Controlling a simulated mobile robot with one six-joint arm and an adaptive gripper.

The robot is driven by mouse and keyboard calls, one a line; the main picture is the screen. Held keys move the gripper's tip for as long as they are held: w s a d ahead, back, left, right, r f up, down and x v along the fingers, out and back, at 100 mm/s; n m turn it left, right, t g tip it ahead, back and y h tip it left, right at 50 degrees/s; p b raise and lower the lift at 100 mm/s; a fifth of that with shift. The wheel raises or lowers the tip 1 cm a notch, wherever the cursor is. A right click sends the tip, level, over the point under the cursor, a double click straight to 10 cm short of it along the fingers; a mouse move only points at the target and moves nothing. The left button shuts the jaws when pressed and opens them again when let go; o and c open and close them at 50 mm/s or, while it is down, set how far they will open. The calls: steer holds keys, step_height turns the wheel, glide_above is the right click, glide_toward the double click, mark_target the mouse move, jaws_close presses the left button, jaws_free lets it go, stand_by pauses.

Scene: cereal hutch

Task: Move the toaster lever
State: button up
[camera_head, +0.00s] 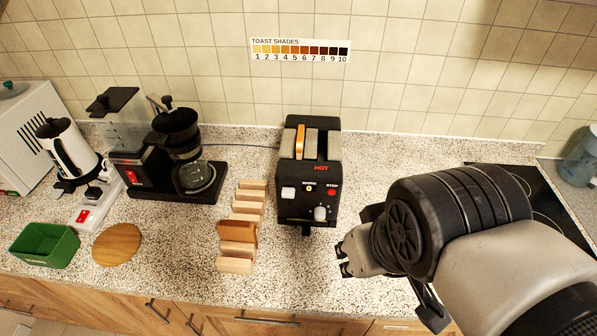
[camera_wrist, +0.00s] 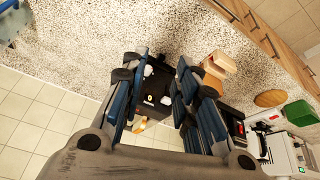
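The black toaster (camera_head: 284,176) stands on the counter in the middle of the head view, with a bread slice (camera_head: 300,141) upright in its left slot. A white block (camera_head: 288,193), perhaps the lever, and a whitish knob (camera_head: 320,213) are on its front. My gripper (camera_head: 342,257) is to the right of and in front of the toaster, apart from it. In the wrist view my gripper (camera_wrist: 162,62) has its fingers spread wide with nothing held. The toaster (camera_wrist: 155,92) shows between and beyond them, partly hidden by the fingers.
A wooden rack (camera_head: 248,196) holding a brown slice stands left of the toaster. Further left are a coffee maker (camera_head: 179,130), kettle (camera_head: 66,146), round board (camera_head: 117,244) and green bin (camera_head: 44,243). The counter in front of the toaster is clear.

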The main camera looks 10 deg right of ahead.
steer(key=w+n, duration=0.1)
steer(key=n, duration=0.1)
steer(key=w+d+n+h+p, duration=0.1)
steer(key=w+n, duration=0.1)
steer(key=w+n+h+p, duration=0.1)
steer(key=shift+w+d+r+n+g, duration=0.3)
steer(key=shift+w+r+n+g, duration=0.1)
steer(key=c, duration=0.4)
steer(key=w+n+p, duration=0.1)
steer(key=w+n, duration=0.1)
steer(key=w+a+n+h+p, duration=0.1)
steer(key=w+n, duration=0.1)
steer(key=n, duration=0.1)
steer(key=w+n+p, duration=0.1)
steer(key=w+n, duration=0.2)
steer(key=shift+a+f+h, duration=0.15)
steer(key=shift+f+h, duration=0.05)
steer(key=shift+h, duration=0.2)
jaws_close()
steer(key=n+t+p, duration=0.3)
steer(key=n+p, duration=0.1)
steer(key=n, duration=1.1)
glide_toward(288, 192)
steer(key=shift+w+a+r, duration=0.1)
steer(key=shift+r, duration=0.3)
steer(key=shift+g, duration=0.3)
